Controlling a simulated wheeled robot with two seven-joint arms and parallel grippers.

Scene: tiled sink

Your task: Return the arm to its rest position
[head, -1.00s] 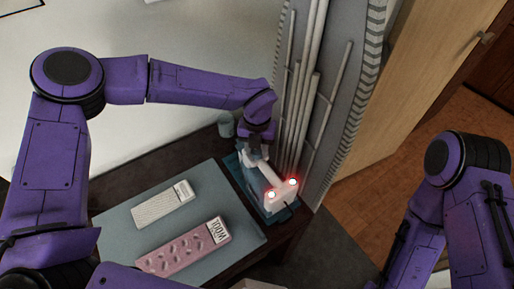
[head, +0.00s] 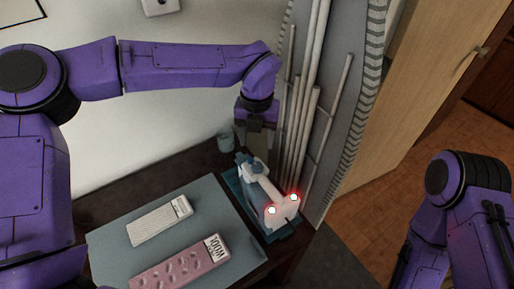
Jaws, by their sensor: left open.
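My left arm reaches across from the left, and its gripper (head: 250,147) points down, open, just above the far end of a white device (head: 262,188). A blue-grey part shows at that end of the device. I cannot tell whether the fingertips touch it; the fingers partly overlap it in the picture. The device has two glowing red-rimmed lights at its near end and lies on a teal tray (head: 233,190). My right arm stands at the lower right, and its gripper is out of view.
A grey mat (head: 112,243) on the dark table holds a white patterned block (head: 158,220) and a pink block (head: 180,265). Upright pipes (head: 300,110) rise close to the right of my left gripper. A wooden door (head: 420,90) is at right.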

